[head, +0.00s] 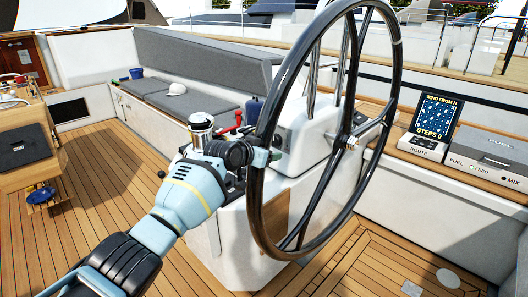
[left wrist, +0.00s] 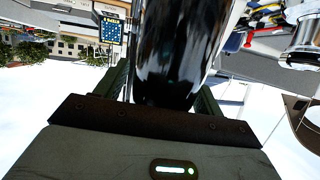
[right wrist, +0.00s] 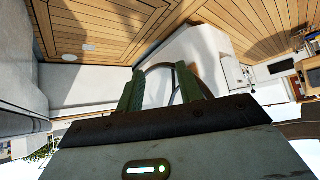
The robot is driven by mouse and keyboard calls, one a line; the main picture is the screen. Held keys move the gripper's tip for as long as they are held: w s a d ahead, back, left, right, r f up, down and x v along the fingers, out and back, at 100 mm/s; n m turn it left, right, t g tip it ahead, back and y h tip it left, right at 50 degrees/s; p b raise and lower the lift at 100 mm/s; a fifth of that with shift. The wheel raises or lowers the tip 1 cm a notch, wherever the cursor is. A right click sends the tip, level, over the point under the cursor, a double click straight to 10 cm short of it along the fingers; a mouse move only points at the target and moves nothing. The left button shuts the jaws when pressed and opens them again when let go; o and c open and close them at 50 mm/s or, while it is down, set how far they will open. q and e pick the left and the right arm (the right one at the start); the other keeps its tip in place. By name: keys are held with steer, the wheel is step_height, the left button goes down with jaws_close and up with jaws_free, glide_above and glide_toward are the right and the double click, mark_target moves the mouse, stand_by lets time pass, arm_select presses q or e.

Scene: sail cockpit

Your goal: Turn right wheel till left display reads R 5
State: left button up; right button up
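The large black steering wheel (head: 257,205) stands upright on a white pedestal (head: 237,235) in the head view. My left gripper (head: 268,157) is at the near left side of its rim. In the left wrist view the dark rim (left wrist: 178,45) passes between the left fingers, which look closed against it. My right gripper (right wrist: 163,88) is out of the head view. In the right wrist view its fingers stand apart with nothing between them, and part of a wheel rim (right wrist: 158,67) shows farther off. I see no display with an R reading.
A silver-topped fitting (head: 201,125) and red-handled levers are behind my left gripper. A grey cushioned bench (head: 190,55) runs behind. The wooden deck is mostly clear.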

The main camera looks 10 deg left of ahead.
mark_target(254, 168)
arm_select(q)
steer(key=shift+r, duration=0.1)
arm_select(e)
steer(key=shift+d, duration=0.1)
arm_select(q)
steer(key=shift+s+a+r+p, duration=0.25)
steer(key=shift+s+r+p, duration=0.1)
steer(key=shift+s, duration=0.15)
steer(key=p+v, duration=0.1)
steer(key=v, duration=0.3)
steer(key=shift+s+r+p, duration=0.2)
steer(key=shift+r+p, duration=0.05)
steer(key=shift+p, duration=0.1)
steer(key=shift+s+a+r, duration=0.1)
steer(key=shift+s+a, duration=0.15)
steer(key=shift+s, duration=0.25)
steer(key=shift+s+a, duration=0.2)
steer(key=shift+s, duration=0.25)
arm_select(e)
steer(key=shift+t, duration=0.5)
steer(key=w+r, duration=0.3)
steer(key=shift+d+r, duration=0.25)
steer(key=shift+r, duration=0.05)
